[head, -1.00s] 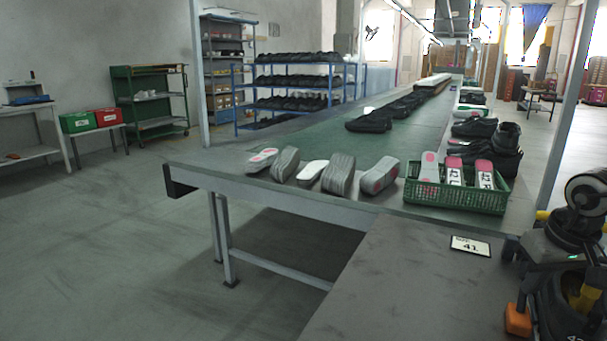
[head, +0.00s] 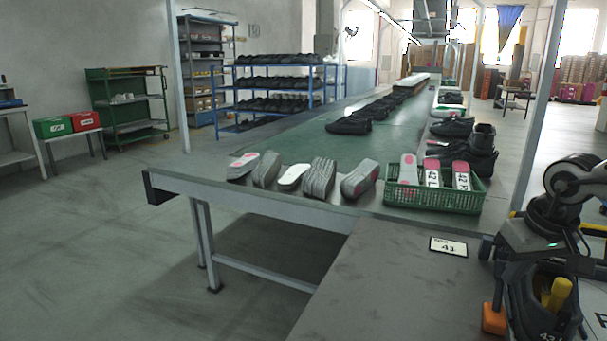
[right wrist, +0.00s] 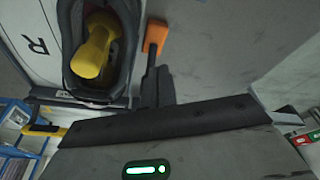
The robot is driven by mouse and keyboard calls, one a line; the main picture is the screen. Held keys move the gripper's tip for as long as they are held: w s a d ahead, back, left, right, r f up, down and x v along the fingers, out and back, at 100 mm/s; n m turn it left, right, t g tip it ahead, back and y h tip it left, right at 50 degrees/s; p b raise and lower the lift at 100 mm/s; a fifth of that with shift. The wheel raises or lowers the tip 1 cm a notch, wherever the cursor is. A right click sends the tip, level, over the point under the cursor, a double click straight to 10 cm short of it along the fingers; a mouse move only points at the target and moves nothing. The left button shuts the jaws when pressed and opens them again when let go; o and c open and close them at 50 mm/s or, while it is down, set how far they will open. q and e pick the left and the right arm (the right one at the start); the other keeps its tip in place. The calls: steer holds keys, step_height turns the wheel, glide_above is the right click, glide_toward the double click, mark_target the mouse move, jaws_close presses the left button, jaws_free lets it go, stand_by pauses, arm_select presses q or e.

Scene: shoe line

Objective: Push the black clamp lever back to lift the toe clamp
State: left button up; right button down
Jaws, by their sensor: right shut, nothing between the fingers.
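My right gripper (head: 499,287) is at the right edge of the head view, shut and empty, reaching down beside a dark shoe (head: 540,318). In the right wrist view, my shut right gripper (right wrist: 156,88) is right of the shoe opening (right wrist: 70,85), which has a yellow post (right wrist: 92,52) inside. An orange block (head: 493,320) shows just beyond the fingers, also in the right wrist view (right wrist: 155,37). I cannot tell whether they touch. The black clamp lever and toe clamp cannot be picked out clearly; my gripper and arm cover much of that area. My left gripper is not in view.
A grey table (head: 380,290) with a size 41 card (head: 448,246) lies left of the gripper, otherwise clear. Beyond it, a green basket (head: 434,198) holds soles. Several loose soles (head: 318,178) lie along the conveyor's near end.

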steer(key=shift+w+p+v, duration=0.2)
steer(key=shift+p+v, duration=0.35)
steer(key=shift+v, duration=0.35)
steer(key=shift+w+p+v, duration=0.25)
steer(key=shift+p+v, duration=0.3)
steer(key=shift+v, duration=0.35)
steer(key=shift+w+p+v, duration=0.2)
steer(key=shift+p+v, duration=0.35)
steer(key=shift+v, duration=0.35)
steer(key=shift+r, duration=0.25)
